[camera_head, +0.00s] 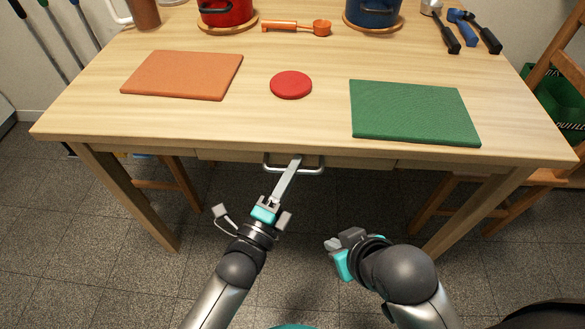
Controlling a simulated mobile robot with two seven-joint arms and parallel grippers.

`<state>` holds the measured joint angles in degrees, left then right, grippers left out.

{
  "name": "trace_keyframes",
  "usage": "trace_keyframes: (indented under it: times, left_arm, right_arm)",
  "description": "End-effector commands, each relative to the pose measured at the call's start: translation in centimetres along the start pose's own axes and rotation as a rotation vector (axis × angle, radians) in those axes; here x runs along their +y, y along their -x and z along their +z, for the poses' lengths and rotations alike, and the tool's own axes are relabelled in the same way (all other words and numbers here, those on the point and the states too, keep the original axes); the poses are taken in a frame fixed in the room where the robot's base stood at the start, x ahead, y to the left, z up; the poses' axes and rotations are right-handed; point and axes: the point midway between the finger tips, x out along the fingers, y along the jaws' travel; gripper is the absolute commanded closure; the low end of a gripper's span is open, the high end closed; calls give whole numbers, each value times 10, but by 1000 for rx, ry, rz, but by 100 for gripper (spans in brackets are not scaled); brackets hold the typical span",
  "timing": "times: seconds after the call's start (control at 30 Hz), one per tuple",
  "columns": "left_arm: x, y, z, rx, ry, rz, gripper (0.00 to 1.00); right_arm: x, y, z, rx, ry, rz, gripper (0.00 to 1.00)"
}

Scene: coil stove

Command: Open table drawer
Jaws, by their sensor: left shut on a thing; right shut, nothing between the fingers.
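The wooden table (200,125) has a drawer (358,162) under its front edge. Only a thin strip of the drawer's front shows below the tabletop, and it looks about flush with the edge. A metal bar handle (316,171) is fixed at its middle. My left gripper (294,165) reaches up to the handle with its long fingers shut on the bar. My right gripper (334,244) is shut and empty, low in front of the table and to the right, apart from the handle.
On the tabletop are an orange board (183,75), a red disc (291,85), a green board (412,112), a red pot (227,12), a blue pot (372,14) and an orange measuring scoop (297,27). Wooden chairs stand at the right (540,180) and under the table.

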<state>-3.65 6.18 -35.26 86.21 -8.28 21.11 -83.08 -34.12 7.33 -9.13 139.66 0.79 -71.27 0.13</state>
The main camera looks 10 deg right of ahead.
Motion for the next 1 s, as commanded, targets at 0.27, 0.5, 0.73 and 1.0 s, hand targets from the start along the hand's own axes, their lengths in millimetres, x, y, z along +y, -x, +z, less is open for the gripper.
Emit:
trace_keyframes:
  times: [0.27, 0.5, 0.73, 1.0]
  left_arm:
    - [0, 0, 0, 0, 0, 0, 100]
    - [0, 0, 0, 0, 0, 0, 100]
    - [0, 0, 0, 0, 0, 0, 100]
    - [0, 0, 0, 0, 0, 0, 100]
  right_arm:
    - [0, 0, 0, 0, 0, 1, 100]
    - [0, 0, 0, 0, 1, 1, 100]
    - [0, 0, 0, -1, 1, 1, 100]
    - [0, 0, 0, -1, 1, 1, 100]
